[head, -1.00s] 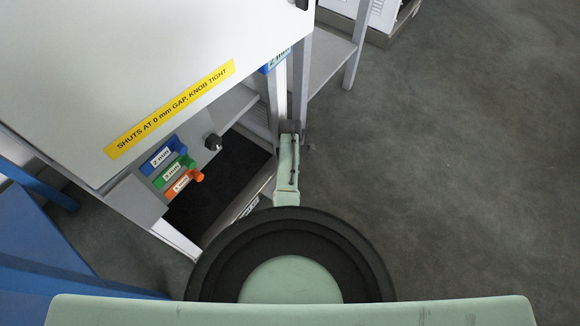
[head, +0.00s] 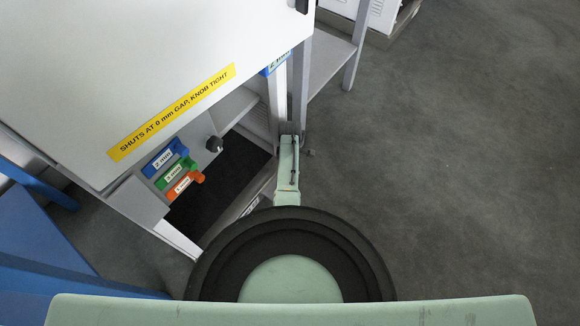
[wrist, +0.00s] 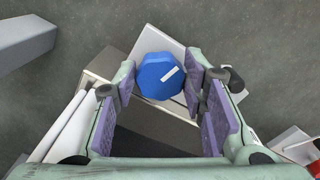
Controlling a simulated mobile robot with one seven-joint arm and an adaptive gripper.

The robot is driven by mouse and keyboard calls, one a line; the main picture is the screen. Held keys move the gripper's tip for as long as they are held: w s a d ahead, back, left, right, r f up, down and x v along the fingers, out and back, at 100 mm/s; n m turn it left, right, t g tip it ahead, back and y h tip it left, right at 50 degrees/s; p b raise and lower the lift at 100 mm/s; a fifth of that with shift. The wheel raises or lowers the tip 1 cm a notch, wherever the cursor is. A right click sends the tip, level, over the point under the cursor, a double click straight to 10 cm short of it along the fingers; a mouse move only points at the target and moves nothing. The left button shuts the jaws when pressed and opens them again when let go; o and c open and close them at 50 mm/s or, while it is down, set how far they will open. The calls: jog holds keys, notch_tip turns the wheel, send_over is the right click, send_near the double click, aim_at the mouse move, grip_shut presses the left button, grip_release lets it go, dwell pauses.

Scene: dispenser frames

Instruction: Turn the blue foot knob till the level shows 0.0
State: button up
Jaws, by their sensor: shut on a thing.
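The blue foot knob (wrist: 160,76) shows in the wrist view, many-sided, with a white mark running from its middle toward the upper right. My gripper (wrist: 163,80) is shut on it, one finger pad at its left side and the other at its right. In the head view, part of my arm reaches up beside the cabinet, and the gripper and the foot knob are hidden there. No level reading can be read in either view.
A white panel with a yellow label (head: 172,113) covers the upper left. Below it are blue (head: 165,158), green (head: 176,174) and orange (head: 186,185) labelled pieces and a black knob (head: 214,144). Grey floor (head: 440,170) is clear at right.

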jog(key=m+p, duration=0.1)
jog(key=m, duration=0.4)
jog(key=shift+s+r+m, duration=0.1)
jog(key=shift+s+m, duration=0.05)
jog(key=shift+m, duration=0.15)
jog(key=m+p, duration=0.1)
jog(key=m, duration=0.4)
jog(key=shift+s+a+m, duration=0.1)
jog(key=shift+m, duration=0.3)
jog(key=o, duration=0.9)
jog(key=shift+c, duration=0.2)
notch_tip(320, 180, up, 12)
jog(key=shift+o, duration=0.2)
